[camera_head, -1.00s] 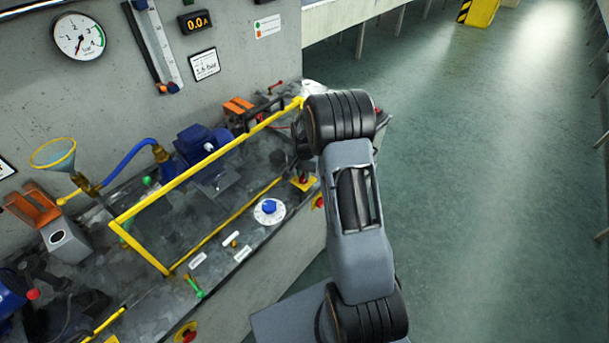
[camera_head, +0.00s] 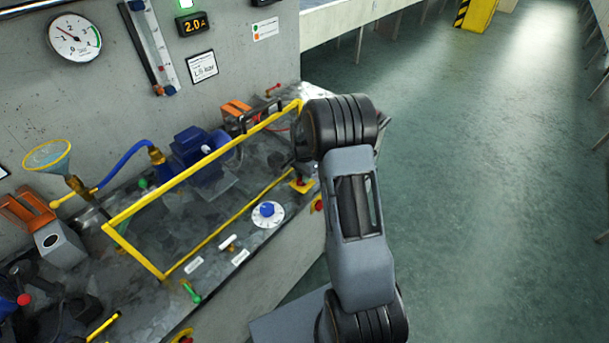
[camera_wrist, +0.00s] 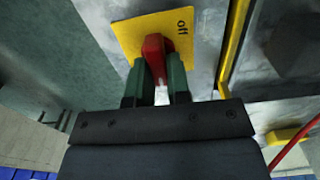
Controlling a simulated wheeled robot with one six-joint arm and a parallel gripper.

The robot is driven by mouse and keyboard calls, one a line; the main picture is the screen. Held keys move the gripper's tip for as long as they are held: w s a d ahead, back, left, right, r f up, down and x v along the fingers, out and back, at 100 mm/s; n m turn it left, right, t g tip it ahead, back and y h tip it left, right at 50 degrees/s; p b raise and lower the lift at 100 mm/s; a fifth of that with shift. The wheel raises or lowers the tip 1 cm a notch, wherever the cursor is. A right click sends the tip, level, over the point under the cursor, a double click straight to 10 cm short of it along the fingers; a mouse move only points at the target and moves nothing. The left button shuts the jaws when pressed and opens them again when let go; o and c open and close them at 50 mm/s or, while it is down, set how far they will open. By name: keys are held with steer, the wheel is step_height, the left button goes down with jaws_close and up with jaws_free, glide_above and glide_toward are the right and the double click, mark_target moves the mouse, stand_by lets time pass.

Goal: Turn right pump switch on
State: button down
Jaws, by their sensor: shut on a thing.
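The right pump switch (camera_wrist: 153,48) is a red handle on a yellow plate (camera_wrist: 128,36) in the wrist view. The word "off" is printed on the plate, to the right of the handle. My gripper (camera_wrist: 160,78) has its two dark green fingers on either side of the red handle and is shut on it. In the head view the switch's yellow plate (camera_head: 302,187) shows at the right end of the bench, beside my arm. My gripper is mostly hidden there behind my wrist.
A yellow rail frame (camera_head: 205,160) stands over the bench close to the switch. A blue dial knob (camera_head: 267,209) and a blue pump motor (camera_head: 195,148) are to its left. A wall display (camera_head: 193,24) reads 2.0 A. Open floor lies to the right.

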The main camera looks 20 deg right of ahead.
steer(key=shift+w+r, duration=0.1)
steer(key=c, duration=1.1)
jaws_free()
step_height(320, 180, up, 14)
steer(key=shift+f, duration=0.15)
steer(key=s+a+r+n+t, duration=0.1)
steer(key=s+a+n, duration=0.2)
steer(key=s, duration=0.4)
steer(key=s+a+r+n+t, duration=0.1)
steer(key=s+a+n, duration=0.3)
steer(key=s, duration=0.4)
steer(key=s+a+r+n+t, duration=0.1)
steer(key=s+a+r+n, duration=0.1)
steer(key=s+a+n, duration=0.2)
steer(key=shift+s+a+r+n+t, duration=0.1)
steer(key=shift+s+r+n+t, duration=0.1)
steer(key=shift+s+n, duration=0.55)
steer(key=shift+s+r+n+t, duration=0.15)
steer(key=shift+s+n, duration=0.2)
steer(key=shift+s, duration=0.75)
